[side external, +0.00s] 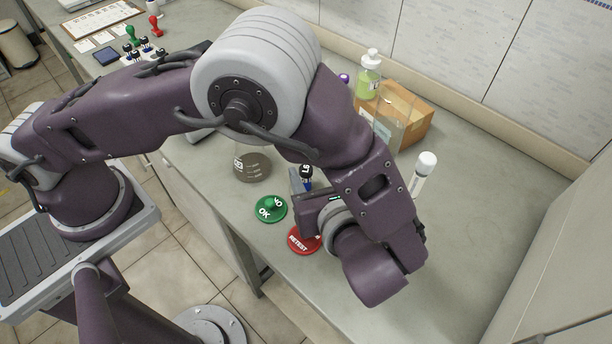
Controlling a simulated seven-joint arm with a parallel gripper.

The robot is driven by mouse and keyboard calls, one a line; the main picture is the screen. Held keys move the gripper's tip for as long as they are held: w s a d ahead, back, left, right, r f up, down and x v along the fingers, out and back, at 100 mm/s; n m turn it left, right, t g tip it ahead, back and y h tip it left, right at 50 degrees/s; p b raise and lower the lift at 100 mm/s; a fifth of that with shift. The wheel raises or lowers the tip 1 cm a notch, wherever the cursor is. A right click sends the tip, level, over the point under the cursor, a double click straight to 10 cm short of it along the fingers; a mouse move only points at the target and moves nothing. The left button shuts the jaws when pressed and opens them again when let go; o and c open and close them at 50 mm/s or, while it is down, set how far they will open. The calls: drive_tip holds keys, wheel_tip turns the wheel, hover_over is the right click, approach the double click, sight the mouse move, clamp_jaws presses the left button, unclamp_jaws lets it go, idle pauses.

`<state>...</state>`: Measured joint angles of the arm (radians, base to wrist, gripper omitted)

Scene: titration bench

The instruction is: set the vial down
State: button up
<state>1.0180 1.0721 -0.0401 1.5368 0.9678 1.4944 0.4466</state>
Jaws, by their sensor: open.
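The green disc marked OK (264,213) lies to the left of my gripper. The red disc marked RETEST (298,244) lies partly under my wrist.
A flask (251,169) stands left of the vial. A cardboard box (416,111), a pump bottle of green liquid (369,80) and a white-capped tube (423,169) are behind and right. Several vials stand in a rack (134,57) at the far left. The bench at right is clear.

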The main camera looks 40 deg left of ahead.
sight(307, 169)
drive_tip(key=a+r+n+g+h, duration=0.35)
drive_tip(key=r+g+h, duration=0.25)
drive_tip(key=r+h, duration=0.3)
drive_tip(key=shift+h, duration=0.6)
drive_tip(key=f, duration=0.4)
drive_tip(key=w+f, duration=0.1)
drive_tip(key=f, duration=0.8)
drive_tip(key=shift+w+a+f, duration=0.1)
drive_tip(key=shift+w+f, duration=0.15)
drive_tip(key=shift+w, duration=0.1)
clamp_jaws()
